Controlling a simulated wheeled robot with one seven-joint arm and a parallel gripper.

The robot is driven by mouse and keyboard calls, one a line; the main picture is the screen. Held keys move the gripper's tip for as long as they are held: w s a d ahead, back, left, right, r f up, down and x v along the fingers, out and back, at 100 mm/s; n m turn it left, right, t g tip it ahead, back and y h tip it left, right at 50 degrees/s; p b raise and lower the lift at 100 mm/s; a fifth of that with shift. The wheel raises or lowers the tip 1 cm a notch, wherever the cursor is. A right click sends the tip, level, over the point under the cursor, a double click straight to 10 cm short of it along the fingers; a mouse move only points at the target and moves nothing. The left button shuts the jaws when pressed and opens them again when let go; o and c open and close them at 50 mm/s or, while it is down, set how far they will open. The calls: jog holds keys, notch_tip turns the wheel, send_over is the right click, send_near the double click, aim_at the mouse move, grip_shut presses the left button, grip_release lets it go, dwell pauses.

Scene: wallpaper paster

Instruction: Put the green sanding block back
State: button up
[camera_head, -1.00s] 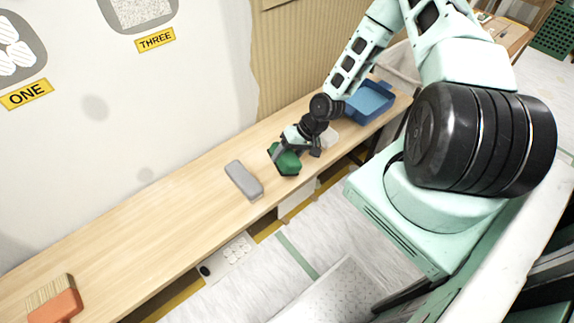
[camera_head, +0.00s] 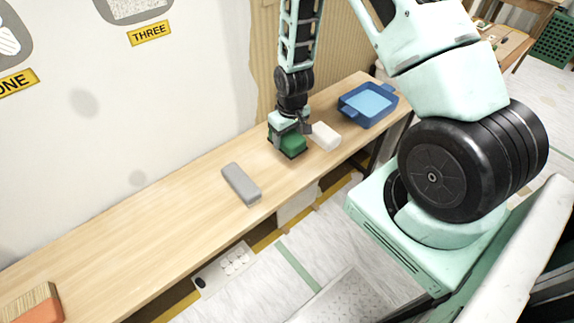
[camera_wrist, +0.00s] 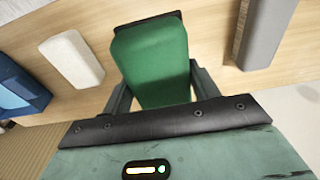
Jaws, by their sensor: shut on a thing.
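The green sanding block (camera_head: 292,146) is on or just above the wooden shelf, between a grey block and a white block. My gripper (camera_head: 287,132) is over it with the fingers pointing down. In the wrist view the green block (camera_wrist: 152,62) sits between the two fingers (camera_wrist: 155,90), which are shut on its sides. A dark base edge shows at its far end. I cannot tell whether its underside touches the shelf.
The wooden shelf (camera_head: 150,217) runs along the wall. A grey block (camera_head: 241,184) lies to the left of the green one, a white block (camera_head: 326,136) to the right. A blue tray (camera_head: 353,114) stands farther right. A brush (camera_head: 38,306) lies at the near left.

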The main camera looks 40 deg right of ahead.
aim_at(286, 164)
notch_tip(286, 164, down, 10)
jog(key=shift+r, duration=0.15)
dwell(0.4)
jog(key=o, duration=1)
